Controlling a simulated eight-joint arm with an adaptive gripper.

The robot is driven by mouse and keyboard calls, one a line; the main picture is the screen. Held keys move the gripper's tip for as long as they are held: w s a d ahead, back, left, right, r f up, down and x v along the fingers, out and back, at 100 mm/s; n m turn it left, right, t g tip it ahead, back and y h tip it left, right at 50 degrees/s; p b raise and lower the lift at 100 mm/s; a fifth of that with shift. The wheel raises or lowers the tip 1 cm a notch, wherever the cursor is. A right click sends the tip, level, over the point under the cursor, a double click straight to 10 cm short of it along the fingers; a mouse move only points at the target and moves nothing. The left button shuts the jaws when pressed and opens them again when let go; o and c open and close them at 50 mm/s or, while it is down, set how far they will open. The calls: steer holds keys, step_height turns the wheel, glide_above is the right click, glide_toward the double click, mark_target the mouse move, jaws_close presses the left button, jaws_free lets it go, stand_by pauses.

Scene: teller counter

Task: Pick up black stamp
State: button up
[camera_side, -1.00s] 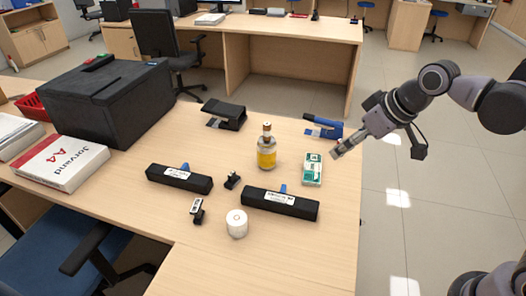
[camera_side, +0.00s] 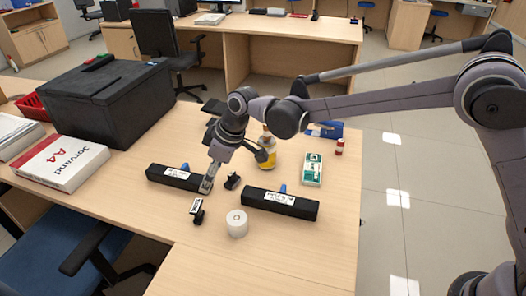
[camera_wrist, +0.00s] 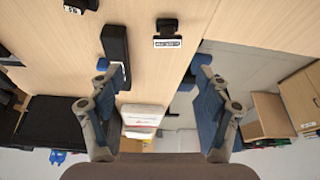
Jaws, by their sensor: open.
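Two small black stamps lie on the counter. One (camera_side: 197,210) has a white label and is in front of my gripper; it shows in the wrist view (camera_wrist: 167,32), upper centre. The other stamp (camera_side: 232,181) is to the right of my gripper; it appears cut off at the wrist view's top left (camera_wrist: 79,5). My gripper (camera_side: 207,186) points down near the right end of the left long black box (camera_side: 175,176). In the wrist view my gripper (camera_wrist: 152,66) has its fingers wide apart with nothing between the tips.
Another long black box (camera_side: 285,204), a white roll (camera_side: 237,225), a yellow-labelled bottle (camera_side: 267,158) and a green-white pack (camera_side: 312,170) stand nearby. An A4 paper pack (camera_side: 62,163) and a big black box (camera_side: 105,100) are at left. The front counter is clear.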

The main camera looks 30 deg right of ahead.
mark_target(196, 205)
steer(key=shift+n, duration=0.3)
steer(key=shift+s+a+x, duration=0.15)
steer(key=shift+a+x, duration=0.05)
steer(key=shift+x, duration=2.1)
steer(key=shift+s+a+x, duration=0.1)
steer(key=shift+a+x, duration=0.1)
steer(key=shift+x, duration=2.1)
steer(key=shift+s+a+x, duration=0.15)
steer(key=shift+a+x, duration=0.05)
steer(key=shift+x, duration=2.1)
steer(key=shift+r, duration=0.1)
steer(key=c, duration=1.3)
